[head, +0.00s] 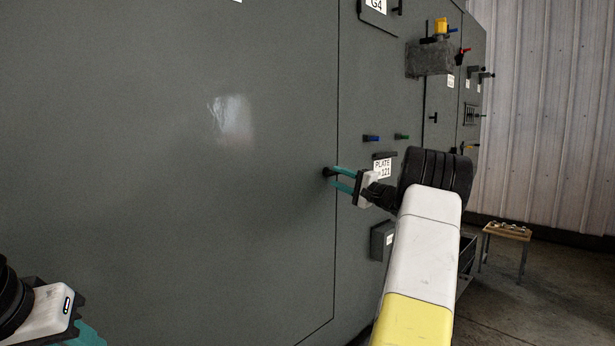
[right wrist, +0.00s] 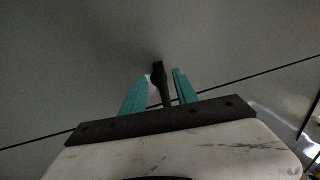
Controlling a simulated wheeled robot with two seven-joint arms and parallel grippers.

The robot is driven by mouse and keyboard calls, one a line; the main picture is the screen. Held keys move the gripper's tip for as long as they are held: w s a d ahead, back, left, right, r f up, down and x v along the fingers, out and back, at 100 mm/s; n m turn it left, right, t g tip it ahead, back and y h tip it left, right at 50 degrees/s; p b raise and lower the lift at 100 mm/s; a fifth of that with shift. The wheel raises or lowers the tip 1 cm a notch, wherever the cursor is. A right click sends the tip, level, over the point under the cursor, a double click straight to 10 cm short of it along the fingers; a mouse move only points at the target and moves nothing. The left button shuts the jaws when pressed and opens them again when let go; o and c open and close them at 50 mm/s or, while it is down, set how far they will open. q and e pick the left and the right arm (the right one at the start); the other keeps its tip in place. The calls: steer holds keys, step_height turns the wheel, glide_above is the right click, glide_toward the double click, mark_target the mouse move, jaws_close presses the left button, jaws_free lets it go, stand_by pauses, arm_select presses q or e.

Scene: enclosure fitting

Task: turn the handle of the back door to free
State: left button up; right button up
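A small black handle (head: 327,171) sits on the large grey door panel (head: 180,190), near its right seam. My right gripper (head: 338,178) reaches it from the right with its teal fingers. In the right wrist view the handle (right wrist: 161,78) stands between the two fingers, with a gap on each side, so the gripper is open around it. The far part of the handle is dark and hard to read. My left gripper (head: 86,336) is at the lower left, away from the handle, with its fingertips cut off by the frame.
A plate marked 121 (head: 382,168), a grey box (head: 381,240) and small blue (head: 371,138) and green (head: 402,136) levers are on the panel right of the seam. A grey block (head: 430,58) juts out higher up. A low wooden table (head: 507,231) stands at the right.

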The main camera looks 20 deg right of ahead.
steer(key=shift+v, duration=2)
steer(key=shift+a, duration=0.1)
steer(key=s+a+n+g+y, duration=0.1)
steer(key=s+a+n+g, duration=0.25)
steer(key=a, duration=0.75)
steer(key=s+a+n+g+y, duration=0.2)
steer(key=a+g, duration=0.2)
steer(key=a, duration=0.8)
steer(key=s+a+f+n+g+h, duration=0.3)
steer(key=s+a+g, duration=0.2)
steer(key=s+a, duration=0.75)
steer(key=s+f+n+h, duration=0.2)
steer(key=s+f, duration=0.1)
steer(key=s, duration=0.6)
steer(key=s+f+n+h, duration=0.3)
steer(key=s+f, duration=0.1)
steer(key=s, duration=0.6)
steer(key=shift+s+d+f+h, duration=0.25)
steer(key=shift+d+f+h, duration=0.05)
steer(key=shift+d, duration=0.1)
